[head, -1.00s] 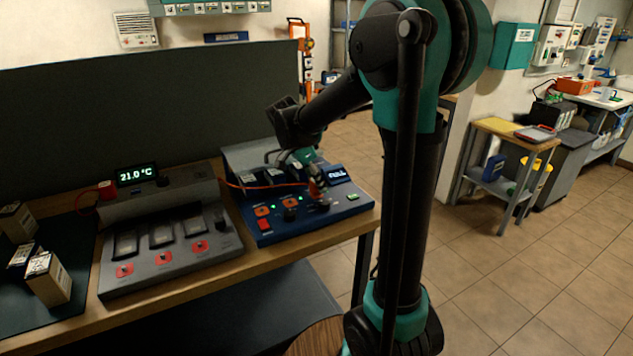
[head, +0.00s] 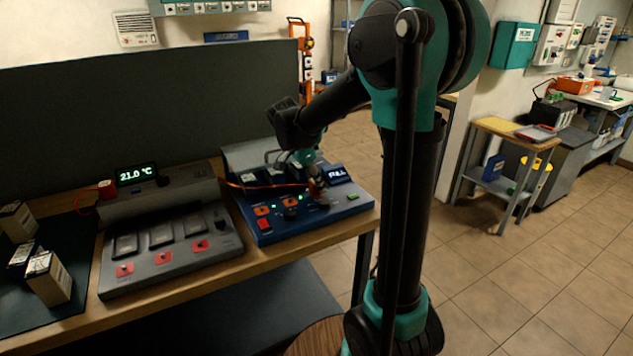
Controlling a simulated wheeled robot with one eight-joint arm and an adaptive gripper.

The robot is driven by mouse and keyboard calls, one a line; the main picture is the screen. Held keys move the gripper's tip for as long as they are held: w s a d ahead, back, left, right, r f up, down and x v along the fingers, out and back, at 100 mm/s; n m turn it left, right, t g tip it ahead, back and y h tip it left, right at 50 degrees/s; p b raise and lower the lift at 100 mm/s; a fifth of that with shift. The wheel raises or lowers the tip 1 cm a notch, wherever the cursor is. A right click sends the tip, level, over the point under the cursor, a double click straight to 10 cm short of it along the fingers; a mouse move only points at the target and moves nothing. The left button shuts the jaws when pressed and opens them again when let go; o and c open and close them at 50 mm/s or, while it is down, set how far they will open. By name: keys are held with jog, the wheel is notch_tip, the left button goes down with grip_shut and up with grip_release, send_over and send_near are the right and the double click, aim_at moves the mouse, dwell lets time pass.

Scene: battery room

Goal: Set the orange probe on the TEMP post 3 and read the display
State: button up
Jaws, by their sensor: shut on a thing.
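My gripper (head: 316,187) is low over the right part of the blue unit (head: 330,212), small and partly hidden in the picture. It is shut on a slim orange thing that looks like the orange probe (head: 314,184). An orange cable (head: 265,187) runs left from there. I cannot tell whether the probe's tip touches a post. The blue unit's display (head: 337,173) is lit, but its letters are hard to read. Orange-marked posts (head: 262,210) show on its front panel; their numbers are too small to read.
A grey unit (head: 165,274) left of the blue one has a display (head: 137,173) showing 21.0 °C. A dark panel (head: 150,110) backs the bench. The floor to the right is open before a small side table (head: 520,140).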

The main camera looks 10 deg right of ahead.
jog(key=shift+f, duration=0.4)
jog(key=o, duration=0.9)
jog(key=shift+v, duration=5.5)
jog(key=shift+s, duration=0.1)
